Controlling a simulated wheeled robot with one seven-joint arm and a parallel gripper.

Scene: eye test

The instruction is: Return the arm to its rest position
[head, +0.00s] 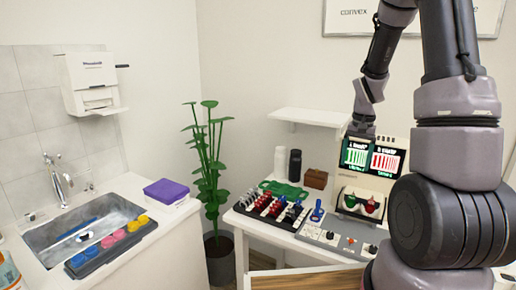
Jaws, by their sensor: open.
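My arm rises on the right side of the head view, leaves the top edge and comes back down near the middle right. My gripper (361,131) hangs at its lower end, pointing down, in front of the upper left part of a cream machine (398,142) with a green and a red screen panel. The gripper is open, and I see nothing held in it. Its fingers are small and dark here, so the gap between them is hard to make out. I cannot tell whether it touches the machine.
A white table (252,229) holds a rack of red, black and white pieces (275,207), a grey control panel (340,238) and a brown box (316,179). A shelf (310,117) is left of the gripper. A plant (211,165), sink (85,232) and purple-lidded box (166,191) stand left.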

